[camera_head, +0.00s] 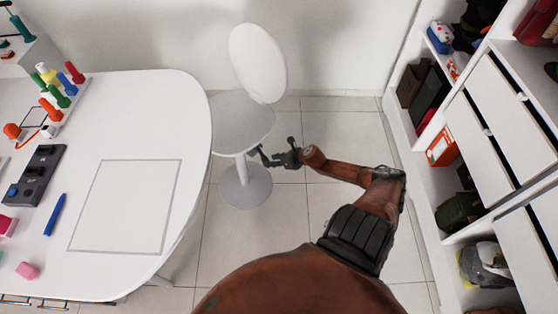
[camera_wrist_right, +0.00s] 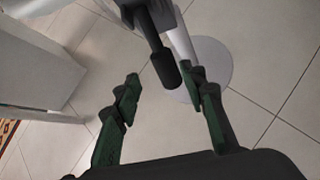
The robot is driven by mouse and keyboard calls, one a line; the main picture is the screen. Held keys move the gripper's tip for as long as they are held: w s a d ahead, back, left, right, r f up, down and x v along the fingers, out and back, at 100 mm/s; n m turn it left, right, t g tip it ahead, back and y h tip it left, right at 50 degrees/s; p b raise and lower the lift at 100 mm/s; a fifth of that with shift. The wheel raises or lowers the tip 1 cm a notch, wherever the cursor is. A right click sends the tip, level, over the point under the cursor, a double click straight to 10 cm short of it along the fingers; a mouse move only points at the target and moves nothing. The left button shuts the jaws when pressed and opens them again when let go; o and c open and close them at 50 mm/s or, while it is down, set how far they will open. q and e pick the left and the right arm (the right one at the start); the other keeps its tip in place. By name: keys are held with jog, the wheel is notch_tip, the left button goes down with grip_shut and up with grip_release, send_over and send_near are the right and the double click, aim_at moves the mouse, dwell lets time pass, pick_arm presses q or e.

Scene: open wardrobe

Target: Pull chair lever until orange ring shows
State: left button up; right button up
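The white chair (camera_head: 243,122) stands beside the table, with a round seat, an oval back and a round foot (camera_head: 246,188). My right gripper (camera_head: 275,152) is at the seat's right edge, low, with its fingers pointing toward the chair. In the right wrist view my right gripper (camera_wrist_right: 163,85) is open. The dark chair lever (camera_wrist_right: 166,66) reaches down toward the gap between its two fingers, nearer the right finger; I cannot tell if they touch. No orange ring is visible on the lever. In the head view I cannot separate the lever from the fingers. My left gripper is not in view.
A white table (camera_head: 150,110) on the left holds colored pegs, a dark switch panel (camera_head: 36,175) and a blue pen (camera_head: 54,214). An open white wardrobe (camera_head: 480,130) with shelves and drawers stands on the right. Tiled floor (camera_head: 345,135) between them is clear.

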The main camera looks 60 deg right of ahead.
jog(key=v, duration=1.1)
jog(key=shift+s, duration=0.15)
